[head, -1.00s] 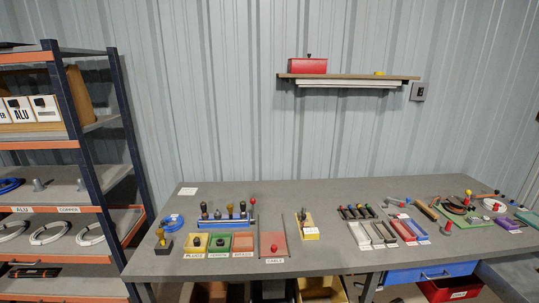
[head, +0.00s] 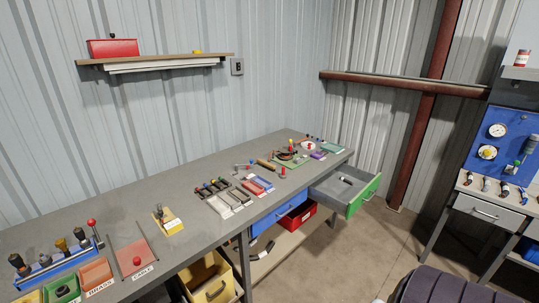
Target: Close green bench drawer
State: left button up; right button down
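The green-fronted bench drawer (head: 364,195) is pulled out from the right end of the grey workbench in the head view. Its grey inside is visible, with a small dark and light item (head: 346,181) lying in it. A handle shows on the green front. Neither of my grippers is in the head view, so their state is not shown.
The grey workbench (head: 150,206) carries trays, tools and parts. A shut blue drawer (head: 277,215) is left of the green one, with a red bin (head: 296,218) below. Open floor (head: 385,240) lies right of the green drawer. A dark rounded object (head: 450,287) is at the bottom right.

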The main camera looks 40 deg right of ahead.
aim_at(338, 195)
jog(key=z, duration=2.25)
